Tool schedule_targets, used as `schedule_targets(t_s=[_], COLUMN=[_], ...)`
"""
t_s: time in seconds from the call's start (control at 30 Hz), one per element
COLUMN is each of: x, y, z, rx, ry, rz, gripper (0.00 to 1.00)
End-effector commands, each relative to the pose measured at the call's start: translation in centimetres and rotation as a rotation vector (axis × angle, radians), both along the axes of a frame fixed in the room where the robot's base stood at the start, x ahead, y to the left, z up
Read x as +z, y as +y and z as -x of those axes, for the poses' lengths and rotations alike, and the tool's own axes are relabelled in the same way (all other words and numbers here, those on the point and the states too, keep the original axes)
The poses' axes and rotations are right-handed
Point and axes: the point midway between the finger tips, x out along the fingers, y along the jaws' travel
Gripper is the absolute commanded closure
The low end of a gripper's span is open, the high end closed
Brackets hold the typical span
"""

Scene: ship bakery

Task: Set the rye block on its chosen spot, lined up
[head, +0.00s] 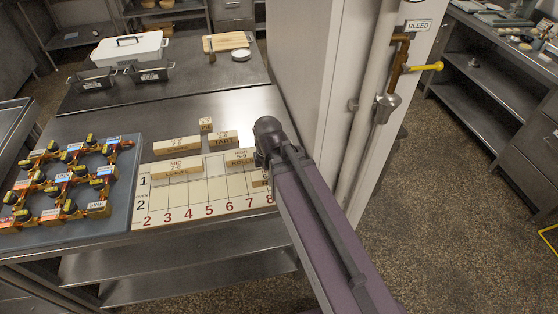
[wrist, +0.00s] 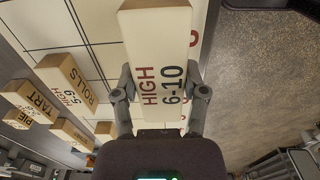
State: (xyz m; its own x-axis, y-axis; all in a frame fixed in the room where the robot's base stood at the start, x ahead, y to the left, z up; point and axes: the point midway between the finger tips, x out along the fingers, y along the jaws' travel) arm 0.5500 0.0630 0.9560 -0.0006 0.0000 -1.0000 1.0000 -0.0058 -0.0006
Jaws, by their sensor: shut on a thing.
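My gripper (wrist: 160,95) is shut on the rye block (wrist: 158,50), a long pale block with HIGH 6-10 on its top, one finger on each side. In the head view the block (head: 260,183) is mostly hidden behind my arm at the right part of the cream grid board (head: 208,193); only part of it with a letter R shows. The board has rows 1 and 2 and columns numbered up to 8. I cannot tell whether the block touches the board. In the wrist view it looks slightly tilted against the grid lines.
A MID 2-8 block (head: 183,165) and a ROLLS block (head: 240,156) lie on the board. The TART block (head: 222,139), small PIE block (head: 206,125) and another long block (head: 178,145) sit behind. A tray of valves (head: 65,185) stands left; a white post (head: 305,75) rises right.

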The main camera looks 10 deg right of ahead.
Motion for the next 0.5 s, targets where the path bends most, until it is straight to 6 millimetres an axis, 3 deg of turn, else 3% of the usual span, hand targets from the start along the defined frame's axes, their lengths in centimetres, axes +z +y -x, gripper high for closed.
schedule_targets(t_s=[0.5], x=[-0.21], y=[0.0], z=[-0.24], rx=[0.004], ry=[0.0], rz=[0.0], gripper=[0.95])
